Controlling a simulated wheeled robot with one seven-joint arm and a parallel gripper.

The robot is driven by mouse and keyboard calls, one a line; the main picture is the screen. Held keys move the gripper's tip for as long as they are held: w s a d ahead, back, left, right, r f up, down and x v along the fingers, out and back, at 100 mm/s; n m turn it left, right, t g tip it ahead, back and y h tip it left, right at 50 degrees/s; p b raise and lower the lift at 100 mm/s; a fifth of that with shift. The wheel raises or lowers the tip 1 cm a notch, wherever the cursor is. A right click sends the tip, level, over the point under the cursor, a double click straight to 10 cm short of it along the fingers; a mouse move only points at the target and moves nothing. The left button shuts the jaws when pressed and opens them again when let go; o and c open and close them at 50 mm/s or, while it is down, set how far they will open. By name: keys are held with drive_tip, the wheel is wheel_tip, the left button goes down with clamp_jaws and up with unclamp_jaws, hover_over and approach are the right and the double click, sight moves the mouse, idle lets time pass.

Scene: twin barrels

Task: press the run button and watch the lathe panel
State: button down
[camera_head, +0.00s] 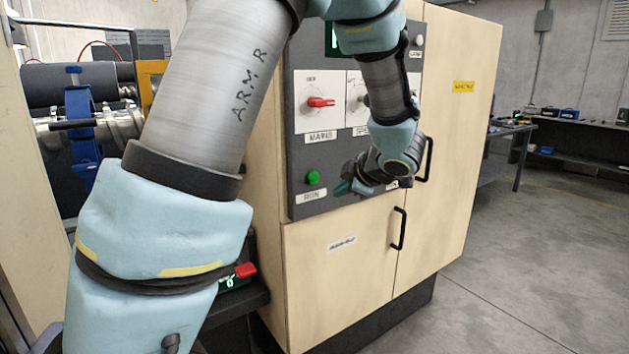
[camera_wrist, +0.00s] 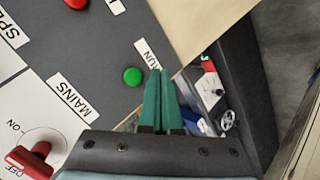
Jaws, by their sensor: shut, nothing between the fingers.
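The green run button (camera_head: 313,177) sits low on the dark grey lathe panel (camera_head: 301,151), above a label reading RUN. It also shows in the wrist view (camera_wrist: 133,76), just left of my fingertips. My gripper (camera_head: 341,188) is shut and empty, its teal fingers together and pointing at the panel's lower part, a little right of the button. In the wrist view the fingers (camera_wrist: 160,74) are beside the button; contact with the panel cannot be told. A dark display with green marks (camera_head: 332,38) at the panel's top is partly hidden by my arm.
A red mains switch (camera_head: 321,102) is above the button; its handle shows in the wrist view (camera_wrist: 30,160). A red button (camera_wrist: 77,3) is also on the panel. Black door handles (camera_head: 398,228) stick out of the cabinet (camera_head: 335,285). Open floor lies to the right.

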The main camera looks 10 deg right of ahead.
sight(313, 177)
drive_tip(key=shift+w+a, duration=0.5)
drive_tip(key=shift+w, duration=0.55)
drive_tip(key=shift+w+a, duration=0.55)
drive_tip(key=shift+w, duration=0.55)
drive_tip(key=shift+w+a, duration=0.5)
drive_tip(key=shift+w, duration=0.55)
drive_tip(key=shift+w, duration=0.1)
drive_tip(key=shift+w+a+p, duration=0.15)
drive_tip(key=shift+w+p, duration=0.1)
drive_tip(key=shift+p, duration=0.05)
